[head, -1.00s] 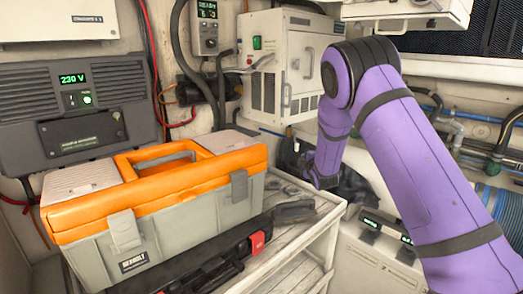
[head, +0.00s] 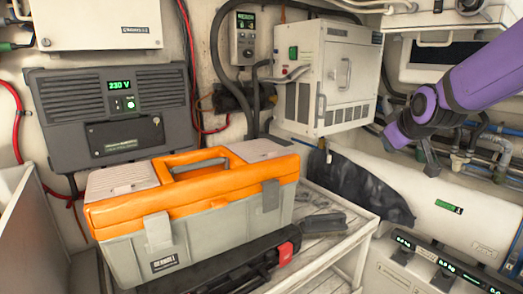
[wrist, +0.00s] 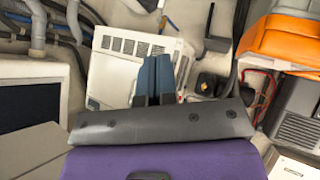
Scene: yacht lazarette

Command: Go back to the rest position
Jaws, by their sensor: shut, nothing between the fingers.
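My gripper (wrist: 158,78) shows in the wrist view as two blue-grey fingers side by side, shut with nothing between them. In the head view my purple arm reaches in from the right edge, and its far end hangs in the air right of the white cabinet (head: 328,75), above the pale ledge. The gripper's fingers are hard to make out there. The arm is clear of the shelf and of the orange and grey toolbox (head: 205,222).
The toolbox stands on a white shelf unit (head: 345,240) beside a black case with a red latch (head: 285,252). A dark power unit (head: 112,115) hangs on the left wall. Pipes (head: 490,150) run along the right wall. Scale-like displays (head: 440,262) sit low right.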

